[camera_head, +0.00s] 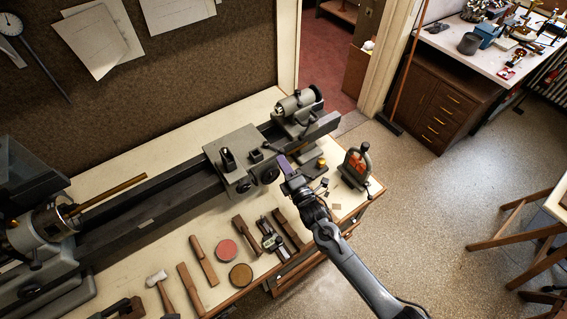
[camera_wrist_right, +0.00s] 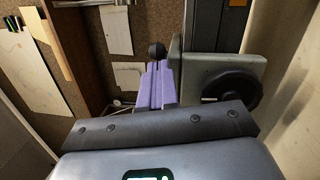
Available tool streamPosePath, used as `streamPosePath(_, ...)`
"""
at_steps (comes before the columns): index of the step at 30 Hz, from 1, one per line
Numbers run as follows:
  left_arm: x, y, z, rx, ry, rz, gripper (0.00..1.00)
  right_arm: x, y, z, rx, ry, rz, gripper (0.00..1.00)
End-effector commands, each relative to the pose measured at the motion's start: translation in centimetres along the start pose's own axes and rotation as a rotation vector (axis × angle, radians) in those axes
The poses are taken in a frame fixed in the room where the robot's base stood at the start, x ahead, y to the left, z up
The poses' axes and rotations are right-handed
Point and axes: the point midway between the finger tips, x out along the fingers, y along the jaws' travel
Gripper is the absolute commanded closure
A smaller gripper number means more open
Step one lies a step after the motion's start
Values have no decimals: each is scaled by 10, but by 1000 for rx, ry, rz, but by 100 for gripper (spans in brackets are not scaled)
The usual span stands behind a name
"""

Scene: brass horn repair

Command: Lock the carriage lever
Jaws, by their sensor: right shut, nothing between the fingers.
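The lathe carriage (camera_head: 232,150) is a grey block on the dark lathe bed, with a black handwheel (camera_head: 270,175) on its front. A dark lever with a round black knob (camera_head: 267,146) rises at the carriage's right end. My right gripper (camera_head: 283,162) is shut and empty, just right of the carriage. In the right wrist view its purple fingers (camera_wrist_right: 158,70) lie together, and the black knob (camera_wrist_right: 157,49) shows just past their tips. Whether they touch it, I cannot tell. The handwheel (camera_wrist_right: 228,90) is right of the fingers there. My left gripper is out of view.
The grey tailstock (camera_head: 297,110) stands at the bed's right end. Hand tools, a red round tin (camera_head: 226,250) and a brown one (camera_head: 241,275) lie along the bench front. Open floor lies to the right.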

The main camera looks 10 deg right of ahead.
Motion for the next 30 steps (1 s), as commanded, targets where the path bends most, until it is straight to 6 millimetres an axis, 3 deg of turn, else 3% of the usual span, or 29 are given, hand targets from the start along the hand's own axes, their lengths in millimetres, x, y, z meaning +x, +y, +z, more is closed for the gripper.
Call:
streamPosePath(8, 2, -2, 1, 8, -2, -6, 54, 0, -1, 1, -1, 4, 1, 100)
streamPosePath(18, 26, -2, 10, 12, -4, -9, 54, 11, -5, 21, 16, 157, 24, 100)
streamPosePath(30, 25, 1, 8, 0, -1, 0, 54, 12, -1, 23, 23, 169, 27, 100)
